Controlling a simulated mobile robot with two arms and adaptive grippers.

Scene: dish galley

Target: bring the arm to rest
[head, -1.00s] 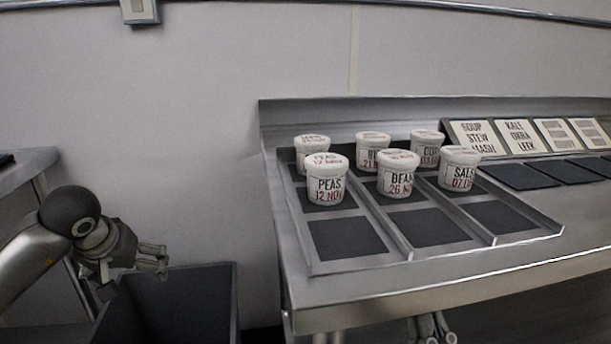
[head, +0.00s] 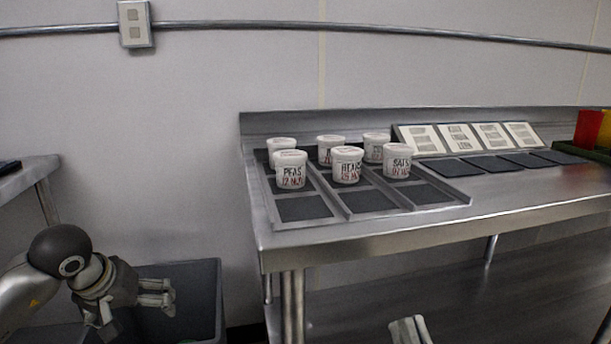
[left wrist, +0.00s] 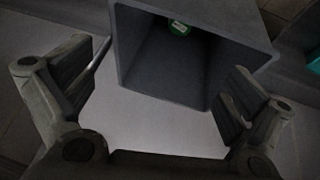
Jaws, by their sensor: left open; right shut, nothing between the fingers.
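My left gripper (head: 158,293) is in the lower left of the head view, above the grey bin (head: 208,300). In the left wrist view its two fingers (left wrist: 160,88) stand wide apart with nothing between them. The bin (left wrist: 150,65) shows beyond the fingers, with a small green-topped item (left wrist: 179,28) inside. My right gripper (head: 410,330) shows at the bottom edge of the head view, in front of and below the steel counter. Its fingers are close together and nothing is visible in them. The rest of the right arm is out of view.
The steel counter (head: 400,228) holds a divided tray (head: 350,216) with several white labelled tubs, such as PEAS (head: 290,172). Label cards (head: 455,137) and dark pads (head: 490,163) lie to its right. Red and yellow containers (head: 590,128) stand at the far right.

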